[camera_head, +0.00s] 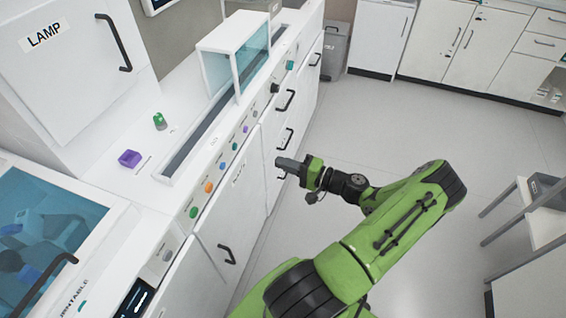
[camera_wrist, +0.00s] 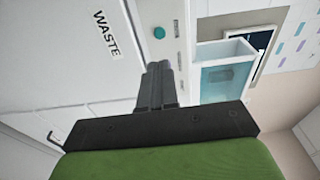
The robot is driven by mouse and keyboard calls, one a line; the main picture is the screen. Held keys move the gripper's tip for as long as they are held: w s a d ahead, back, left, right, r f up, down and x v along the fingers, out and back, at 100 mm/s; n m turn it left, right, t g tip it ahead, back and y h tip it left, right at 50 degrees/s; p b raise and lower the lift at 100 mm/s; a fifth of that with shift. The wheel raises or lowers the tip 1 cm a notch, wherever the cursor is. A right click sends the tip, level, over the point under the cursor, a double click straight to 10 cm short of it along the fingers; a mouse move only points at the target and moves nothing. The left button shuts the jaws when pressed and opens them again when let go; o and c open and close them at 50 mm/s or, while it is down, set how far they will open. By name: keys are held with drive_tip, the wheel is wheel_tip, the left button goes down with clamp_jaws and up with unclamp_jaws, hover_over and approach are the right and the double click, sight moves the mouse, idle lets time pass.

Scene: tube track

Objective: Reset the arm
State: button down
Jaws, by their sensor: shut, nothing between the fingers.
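My gripper (camera_head: 287,165) is at the end of my green arm in the head view, in the air in front of the long white counter. In the wrist view my gripper (camera_wrist: 158,72) shows its two dark fingers side by side, shut and empty. It is apart from the counter front and its buttons.
The counter front carries a row of coloured buttons, among them a green one (camera_head: 193,212), and black handles. A clear-sided box (camera_head: 237,52) spans the counter track. A purple block (camera_head: 129,158) and a green item (camera_head: 159,121) sit on the counter top. Open floor (camera_head: 390,120) lies right.

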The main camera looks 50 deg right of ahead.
idle(0.4)
drive_tip(key=w+a+r+n+g+p, duration=0.1)
drive_tip(key=a+r+n+g+p, duration=0.1)
drive_tip(key=a+r+n+g, duration=0.65)
drive_tip(key=w+a+r+n+g+p, duration=0.1)
drive_tip(key=a+r+n+g+p, duration=0.15)
drive_tip(key=a+g, duration=0.6)
drive_tip(key=s+a+r+n+t+h+p, duration=0.1)
drive_tip(key=s+a+r+n+t+h, duration=0.1)
drive_tip(key=s+a+r, duration=0.3)
drive_tip(key=s+a+r+n+t+h+p, duration=0.1)
drive_tip(key=s+a+r, duration=0.5)
drive_tip(key=r, duration=0.6)
drive_tip(key=shift+s+a+n+t+h+p, duration=0.3)
drive_tip(key=shift+s+n+t+h, duration=0.35)
drive_tip(key=shift+s+t, duration=0.5)
